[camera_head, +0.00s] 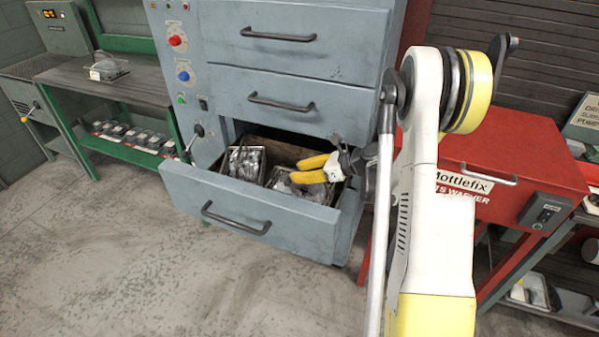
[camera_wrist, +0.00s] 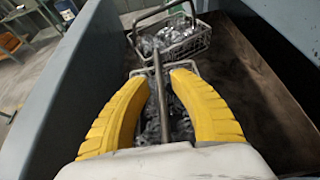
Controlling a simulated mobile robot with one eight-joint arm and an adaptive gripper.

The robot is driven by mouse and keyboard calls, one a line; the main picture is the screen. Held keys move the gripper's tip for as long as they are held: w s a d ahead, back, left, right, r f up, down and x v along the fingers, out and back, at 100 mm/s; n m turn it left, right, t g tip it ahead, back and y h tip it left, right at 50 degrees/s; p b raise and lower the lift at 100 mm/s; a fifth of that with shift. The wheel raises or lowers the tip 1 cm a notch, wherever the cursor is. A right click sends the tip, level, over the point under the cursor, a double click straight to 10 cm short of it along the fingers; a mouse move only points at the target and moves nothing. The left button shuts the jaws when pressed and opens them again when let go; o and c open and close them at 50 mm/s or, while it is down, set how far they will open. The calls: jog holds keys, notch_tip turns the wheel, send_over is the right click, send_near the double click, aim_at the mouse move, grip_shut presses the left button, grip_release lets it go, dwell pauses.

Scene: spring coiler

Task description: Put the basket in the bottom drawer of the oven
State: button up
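The grey-blue oven's bottom drawer (camera_head: 245,215) is pulled open. Two wire baskets with metal parts sit inside it: one on the left (camera_head: 241,163) and one on the right (camera_head: 281,183). My gripper (camera_head: 299,170) reaches into the drawer from the right, over the right basket. In the wrist view, my gripper's yellow fingers (camera_wrist: 162,74) are apart, with the right basket's bar handle (camera_wrist: 158,88) running between them. The right basket (camera_wrist: 178,115) is partly hidden by the fingers. The left basket (camera_wrist: 180,40) lies beyond it, with its handle raised.
Two shut drawers (camera_head: 285,95) are above the open one. A red parts washer (camera_head: 500,150) stands close on the right, beside my arm. A green-framed bench (camera_head: 120,85) with several small items on its lower shelf is on the left. The floor in front is clear.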

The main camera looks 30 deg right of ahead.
jog(key=p+v, duration=0.5)
jog(key=v, duration=0.7)
jog(key=s+a+r+n+g+h, duration=0.2)
jog(key=a+r+n, duration=0.35)
jog(key=a, duration=0.25)
jog(key=s+a+r+n+g+h, duration=0.1)
jog(key=a+r+n, duration=0.3)
jog(key=a+n, duration=0.25)
jog(key=s+a+r+n+h, duration=0.2)
jog(key=s+a+n, duration=0.2)
jog(key=s+n, duration=0.3)
jog(key=s+a+r+n+h, duration=0.2)
jog(key=s+a+r+n, duration=0.1)
jog(key=s+a+n, duration=0.2)
jog(key=shift+s+a+n+h, duration=0.3)
jog(key=shift+s+n, duration=1.1)
jog(key=shift+n, duration=0.9)
